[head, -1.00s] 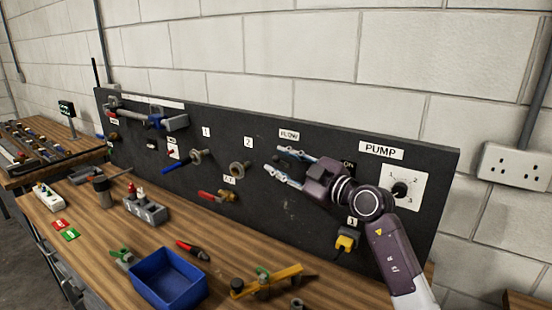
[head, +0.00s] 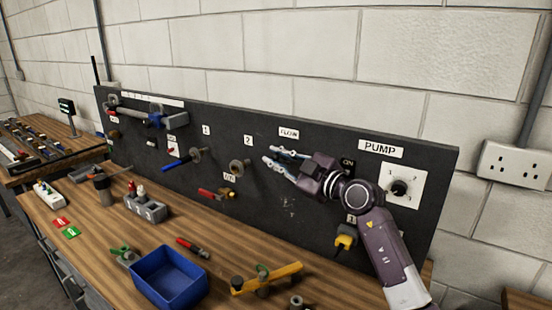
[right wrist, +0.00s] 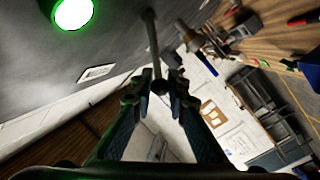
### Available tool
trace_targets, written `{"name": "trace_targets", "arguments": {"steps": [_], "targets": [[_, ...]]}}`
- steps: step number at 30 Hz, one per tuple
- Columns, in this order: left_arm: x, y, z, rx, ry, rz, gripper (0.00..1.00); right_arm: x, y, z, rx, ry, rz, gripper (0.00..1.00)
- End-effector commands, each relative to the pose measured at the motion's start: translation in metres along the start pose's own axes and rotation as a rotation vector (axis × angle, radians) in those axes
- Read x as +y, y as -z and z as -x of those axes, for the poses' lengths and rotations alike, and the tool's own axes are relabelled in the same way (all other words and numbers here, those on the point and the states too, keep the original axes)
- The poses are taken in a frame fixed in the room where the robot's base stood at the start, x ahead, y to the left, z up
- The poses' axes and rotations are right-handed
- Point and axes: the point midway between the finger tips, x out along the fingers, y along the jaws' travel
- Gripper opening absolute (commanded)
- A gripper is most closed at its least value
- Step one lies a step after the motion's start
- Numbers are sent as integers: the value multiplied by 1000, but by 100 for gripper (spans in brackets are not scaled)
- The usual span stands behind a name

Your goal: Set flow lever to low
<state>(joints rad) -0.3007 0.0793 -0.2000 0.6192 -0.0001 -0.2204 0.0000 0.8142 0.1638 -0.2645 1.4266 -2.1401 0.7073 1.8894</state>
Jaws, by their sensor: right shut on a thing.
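The flow lever is a thin rod (right wrist: 152,40) with a dark ball knob (right wrist: 160,87) at its end, standing out from the panel in the right wrist view. My right gripper (right wrist: 159,84) is shut on the lever near the knob, one finger on each side. In the head view my right gripper (head: 267,154) is in front of the black panel, just below the FLOW label (head: 289,133). There its fingers hide most of the lever, and I cannot read its setting. My left gripper is not in view.
The panel (head: 300,235) also carries a valve with a red handle (head: 208,194), a PUMP dial (head: 399,188) and a yellow plug (head: 346,238). A blue bin (head: 167,277) and a yellow-handled tool (head: 268,278) are on the bench below. A round green-glowing part (right wrist: 72,12) shows in the wrist view.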

Motion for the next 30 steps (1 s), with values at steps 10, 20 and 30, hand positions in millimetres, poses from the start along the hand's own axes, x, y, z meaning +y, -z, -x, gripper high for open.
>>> {"name": "trace_targets", "arguments": {"steps": [10,20,30], "targets": [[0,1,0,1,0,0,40,-3,-1,1,6,-5,33,0],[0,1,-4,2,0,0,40,-19,-8,3,44,-41,227,0],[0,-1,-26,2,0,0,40,-35,-20,4,89,-84,459,0]]}}
